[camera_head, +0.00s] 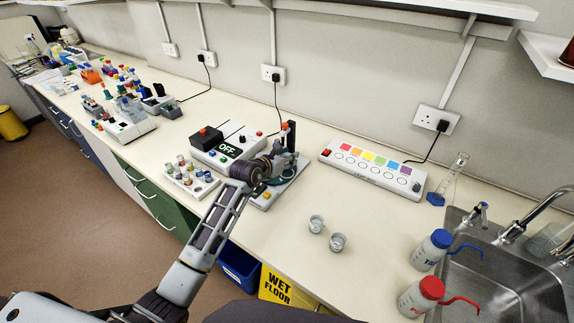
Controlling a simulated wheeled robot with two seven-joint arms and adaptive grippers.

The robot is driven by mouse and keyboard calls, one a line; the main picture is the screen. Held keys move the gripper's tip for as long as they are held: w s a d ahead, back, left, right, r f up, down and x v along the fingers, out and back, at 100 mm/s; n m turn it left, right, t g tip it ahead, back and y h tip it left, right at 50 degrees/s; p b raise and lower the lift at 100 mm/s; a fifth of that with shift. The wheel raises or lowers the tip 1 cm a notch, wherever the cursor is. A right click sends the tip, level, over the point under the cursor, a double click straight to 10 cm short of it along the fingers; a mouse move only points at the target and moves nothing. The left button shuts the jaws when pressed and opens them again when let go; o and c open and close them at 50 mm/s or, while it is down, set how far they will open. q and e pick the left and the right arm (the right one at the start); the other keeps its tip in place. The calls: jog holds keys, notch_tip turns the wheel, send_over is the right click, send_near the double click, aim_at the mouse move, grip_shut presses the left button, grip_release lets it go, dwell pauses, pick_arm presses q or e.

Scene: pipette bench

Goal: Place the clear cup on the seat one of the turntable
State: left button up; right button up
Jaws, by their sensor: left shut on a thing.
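The turntable (287,180) is a dark disc on a grey base at the middle of the bench, with a dark upright post behind it. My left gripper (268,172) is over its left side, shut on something. My own arm hides the held thing, and I cannot make out what it is. The seats of the turntable are too small and covered to tell apart. Two small clear cups stand upright on the bench to the right: one clear cup (316,224) and another clear cup (338,243). My right gripper is out of view.
A box reading OFF (229,149) and a rack of vials (190,178) stand left of the turntable. A panel with coloured squares (373,168) lies behind. Wash bottles (431,250) and a sink (505,285) are at right. The bench around the cups is clear.

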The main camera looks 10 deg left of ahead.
pick_arm(q)
jog(key=shift+f, duration=1.85)
jog(key=shift+f, duration=0.1)
jog(key=o, duration=0.7)
jog(key=shift+s, duration=0.1)
jog(key=shift+b+v, duration=0.35)
jog(key=shift+v, duration=5.6)
